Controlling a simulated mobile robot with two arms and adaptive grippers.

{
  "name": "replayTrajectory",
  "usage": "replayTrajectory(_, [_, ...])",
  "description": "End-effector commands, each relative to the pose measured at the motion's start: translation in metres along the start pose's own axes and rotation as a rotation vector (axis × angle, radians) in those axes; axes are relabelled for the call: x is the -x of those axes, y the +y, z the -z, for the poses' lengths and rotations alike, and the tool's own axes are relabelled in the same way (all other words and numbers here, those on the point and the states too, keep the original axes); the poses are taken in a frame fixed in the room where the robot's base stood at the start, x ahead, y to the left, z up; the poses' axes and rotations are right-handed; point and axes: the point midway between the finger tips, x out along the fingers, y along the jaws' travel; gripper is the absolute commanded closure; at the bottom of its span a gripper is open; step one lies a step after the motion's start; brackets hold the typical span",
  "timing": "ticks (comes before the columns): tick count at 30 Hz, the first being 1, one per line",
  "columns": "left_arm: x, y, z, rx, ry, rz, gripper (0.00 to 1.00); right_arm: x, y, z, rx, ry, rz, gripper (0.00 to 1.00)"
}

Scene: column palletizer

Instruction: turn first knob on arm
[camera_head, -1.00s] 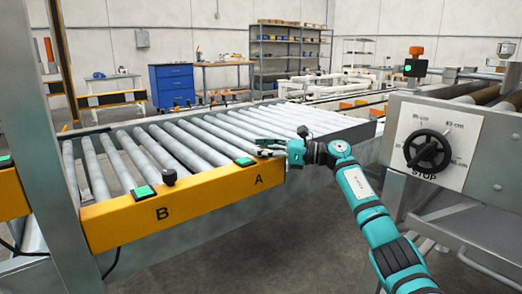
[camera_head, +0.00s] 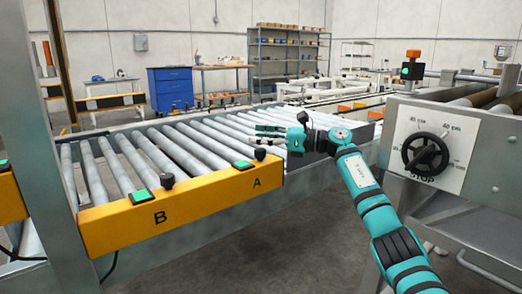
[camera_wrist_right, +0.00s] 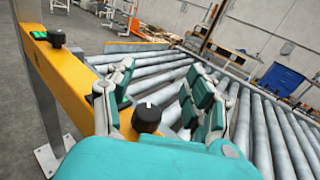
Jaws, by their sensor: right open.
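A black knob (camera_head: 260,154) stands on the yellow beam (camera_head: 190,195) of the roller conveyor, above the letter A and beside a green button (camera_head: 244,163). A second black knob (camera_head: 167,180) stands near the letter B, beside another green button (camera_head: 140,196). My right gripper (camera_head: 268,134) is open and empty, above and behind the A knob over the rollers. In the right wrist view the A knob (camera_wrist_right: 147,118) with a white mark shows between the spread fingers (camera_wrist_right: 155,95), partly hidden by the gripper body. The B knob (camera_wrist_right: 56,38) is farther off. My left gripper is not in view.
A grey machine at right has a large black dial (camera_head: 425,155) on a white plate marked STOP. A metal post (camera_head: 35,130) stands at the left. The grey rollers (camera_head: 200,140) are bare. A blue cabinet (camera_head: 172,87) and shelves stand far back.

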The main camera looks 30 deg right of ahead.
Motion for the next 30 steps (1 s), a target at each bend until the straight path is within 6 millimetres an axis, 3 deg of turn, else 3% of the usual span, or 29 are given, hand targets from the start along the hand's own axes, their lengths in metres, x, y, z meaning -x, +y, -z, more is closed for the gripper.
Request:
replayTrajectory(3, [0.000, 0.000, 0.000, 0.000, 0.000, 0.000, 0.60, 0.001, -0.001, -0.025, 0.003, -0.002, 0.000, 0.45])
replayTrajectory(10, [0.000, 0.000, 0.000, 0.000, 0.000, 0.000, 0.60, 0.001, -0.002, -0.050, -0.001, 0.000, 0.001, 0.45])
replayTrajectory(30, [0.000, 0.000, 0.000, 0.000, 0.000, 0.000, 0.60, 0.001, -0.002, -0.053, -0.001, 0.001, 0.001, 0.45])
